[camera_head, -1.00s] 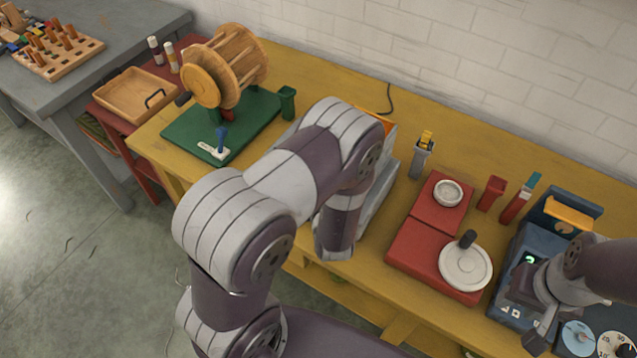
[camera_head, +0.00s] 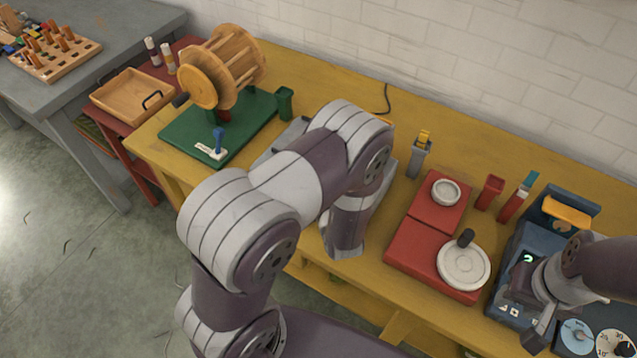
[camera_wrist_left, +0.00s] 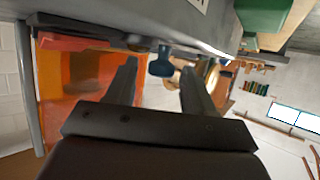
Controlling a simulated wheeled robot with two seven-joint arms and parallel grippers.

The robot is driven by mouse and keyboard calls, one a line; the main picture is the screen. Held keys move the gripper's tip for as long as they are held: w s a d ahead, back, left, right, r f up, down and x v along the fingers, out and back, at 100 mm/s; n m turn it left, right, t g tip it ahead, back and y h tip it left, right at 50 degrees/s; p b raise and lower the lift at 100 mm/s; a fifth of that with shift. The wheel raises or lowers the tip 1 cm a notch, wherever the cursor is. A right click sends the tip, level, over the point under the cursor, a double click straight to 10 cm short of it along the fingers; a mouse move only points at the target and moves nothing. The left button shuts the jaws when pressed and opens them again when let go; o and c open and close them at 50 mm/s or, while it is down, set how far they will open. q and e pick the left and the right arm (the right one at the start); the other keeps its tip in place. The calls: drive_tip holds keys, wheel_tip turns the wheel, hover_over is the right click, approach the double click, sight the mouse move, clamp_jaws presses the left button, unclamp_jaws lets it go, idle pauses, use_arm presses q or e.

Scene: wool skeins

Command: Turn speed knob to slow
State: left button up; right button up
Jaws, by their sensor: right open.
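A dark blue-green knob-like part (camera_wrist_left: 160,63) shows in the left wrist view below the edge of a grey housing (camera_wrist_left: 200,22). I cannot read a speed setting on it or be sure it is the speed knob. My left gripper (camera_wrist_left: 160,78) is open, with its two fingers on either side of that part in the picture; contact is not clear. In the head view, my left arm covers much of the grey machine (camera_head: 378,195) and hides the left gripper. My right gripper (camera_head: 540,318) is open at the front of the blue machine (camera_head: 512,270).
An orange see-through panel (camera_wrist_left: 80,85) is close in the left wrist view. On the yellow table (camera_head: 325,90) are a red scale (camera_head: 412,258), a green-based winder (camera_head: 180,135) and round dials (camera_head: 577,338) at the lower right.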

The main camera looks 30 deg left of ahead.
use_arm(q)
drive_tip(key=v, duration=1.2)
drive_tip(key=shift+s+d+r, duration=0.15)
drive_tip(key=shift+s+d, duration=0.05)
drive_tip(key=shift+s, duration=0.1)
